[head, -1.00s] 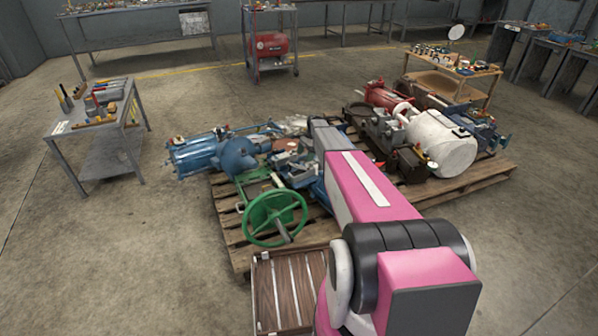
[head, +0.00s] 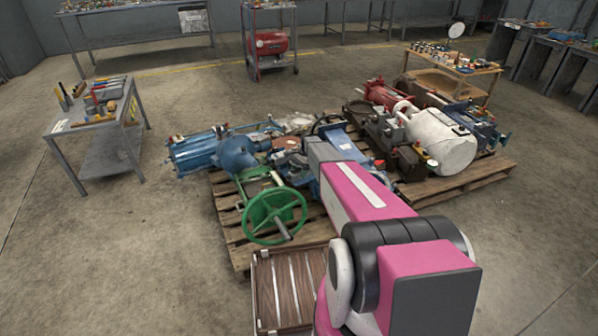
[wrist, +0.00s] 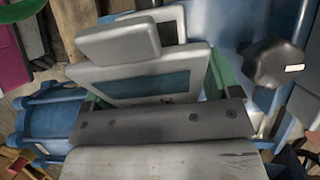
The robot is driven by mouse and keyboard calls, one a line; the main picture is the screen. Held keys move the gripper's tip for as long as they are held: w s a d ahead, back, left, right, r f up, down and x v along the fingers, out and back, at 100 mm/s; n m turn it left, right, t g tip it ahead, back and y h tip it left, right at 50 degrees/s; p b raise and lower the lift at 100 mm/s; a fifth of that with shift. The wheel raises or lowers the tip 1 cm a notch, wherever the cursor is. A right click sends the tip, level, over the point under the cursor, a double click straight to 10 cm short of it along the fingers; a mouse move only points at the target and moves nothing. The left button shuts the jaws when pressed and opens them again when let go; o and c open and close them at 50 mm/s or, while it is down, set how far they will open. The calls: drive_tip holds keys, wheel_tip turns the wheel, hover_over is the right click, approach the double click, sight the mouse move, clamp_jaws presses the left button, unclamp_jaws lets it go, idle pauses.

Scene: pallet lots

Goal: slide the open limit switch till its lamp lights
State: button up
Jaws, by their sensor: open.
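My gripper (wrist: 142,32) shows in the wrist view as pale grey fingers beyond a dark screwed bar. The fingers are apart, with nothing seen between them. In the head view the gripper is hidden behind my pink arm. Below the fingers lies blue machinery (wrist: 228,22). A dark rounded part (wrist: 276,62) with a small white label sits to their right, apart from them. I cannot tell whether it is the open limit switch. No lit lamp can be made out near the fingers. Small red dots show on dark boxes in the head view, too small to identify.
A green handwheel (head: 274,192) stands at the front left of the wooden pallet (head: 240,247). A blue motor (head: 197,152) lies at the left, and a white tank (head: 440,142) at the right. A grey tool table (head: 85,125) is on the left.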

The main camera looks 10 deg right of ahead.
drive_tip(key=c, duration=1.2)
drive_tip(key=shift+w+a, duration=0.15)
drive_tip(key=shift+w, duration=0.25)
drive_tip(key=shift+c, duration=0.2)
drive_tip(key=o, duration=1.2)
drive_tip(key=shift+o, duration=0.2)
drive_tip(key=shift+r, duration=0.1)
drive_tip(key=v, duration=1)
drive_tip(key=shift+w+r, duration=0.1)
drive_tip(key=shift+r, duration=0.15)
